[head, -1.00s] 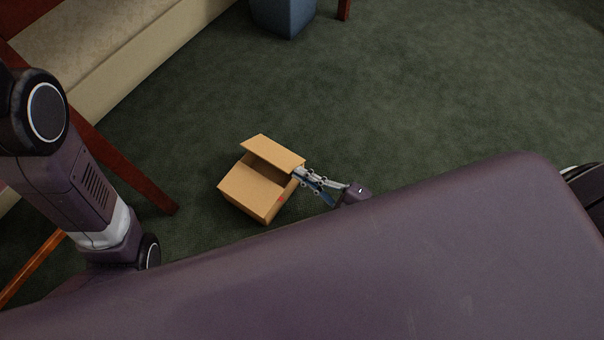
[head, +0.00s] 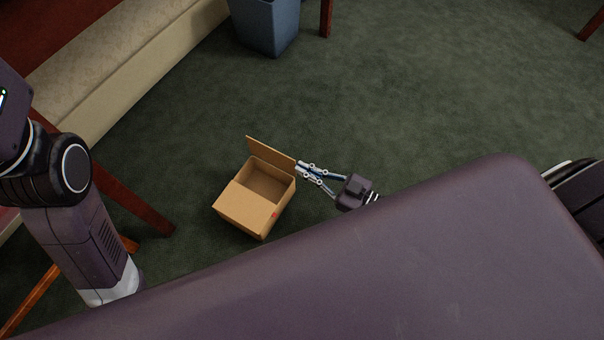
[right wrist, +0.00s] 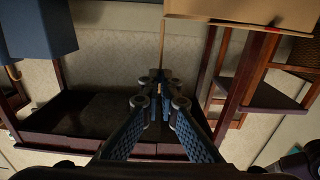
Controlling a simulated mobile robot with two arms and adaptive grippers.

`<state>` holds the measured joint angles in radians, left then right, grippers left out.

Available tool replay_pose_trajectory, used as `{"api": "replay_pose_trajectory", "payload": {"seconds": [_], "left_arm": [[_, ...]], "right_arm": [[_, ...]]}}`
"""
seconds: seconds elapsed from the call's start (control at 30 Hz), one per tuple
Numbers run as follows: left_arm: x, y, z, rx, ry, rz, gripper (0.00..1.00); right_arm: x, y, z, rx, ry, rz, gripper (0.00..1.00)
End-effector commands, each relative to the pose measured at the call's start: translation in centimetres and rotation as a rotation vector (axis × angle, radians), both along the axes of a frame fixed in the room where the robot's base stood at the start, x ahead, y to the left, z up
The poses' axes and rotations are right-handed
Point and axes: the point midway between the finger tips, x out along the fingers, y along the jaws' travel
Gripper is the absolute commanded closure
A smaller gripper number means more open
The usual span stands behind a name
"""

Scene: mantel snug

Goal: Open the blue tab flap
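A tan cardboard box (head: 248,212) stands on the carpet in the middle of the head view. Its far flap (head: 268,153) stands raised, and the dark inside shows. The near flap (head: 245,205) lies flat over the front part. A small red mark (head: 274,215) is on the box's right side. I see no blue tab. My right gripper (head: 299,170) is at the right edge of the raised flap. In the right wrist view its fingertips (right wrist: 159,86) are close together on the flap, seen edge-on (right wrist: 162,45). My left gripper is out of view.
A blue-grey bin (head: 266,25) stands at the back beside a cream upholstered seat (head: 140,65). Red-brown wooden legs (head: 135,195) stand left of the box. The carpet (head: 430,90) behind and right of the box is open.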

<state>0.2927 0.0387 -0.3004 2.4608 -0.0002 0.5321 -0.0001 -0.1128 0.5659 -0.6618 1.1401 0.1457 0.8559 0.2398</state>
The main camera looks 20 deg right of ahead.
Motion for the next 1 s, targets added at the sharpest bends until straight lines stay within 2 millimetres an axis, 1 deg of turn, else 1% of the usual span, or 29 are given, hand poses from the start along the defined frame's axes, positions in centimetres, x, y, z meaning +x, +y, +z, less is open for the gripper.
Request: {"api": "replay_pose_trajectory", "payload": {"seconds": [0.2,0.5,0.73,1.0], "left_arm": [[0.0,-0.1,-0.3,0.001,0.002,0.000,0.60],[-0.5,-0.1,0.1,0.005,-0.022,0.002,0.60],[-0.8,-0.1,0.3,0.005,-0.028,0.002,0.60],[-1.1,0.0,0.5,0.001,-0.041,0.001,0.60]], "right_arm": [[0.9,-1.1,-0.3,0.142,0.114,-0.001,1.00],[1.6,-2.0,-0.6,0.283,0.224,-0.001,1.00],[1.8,-2.3,-0.8,0.336,0.266,0.000,1.00],[1.8,-2.3,-0.8,0.350,0.277,0.000,1.00]]}}
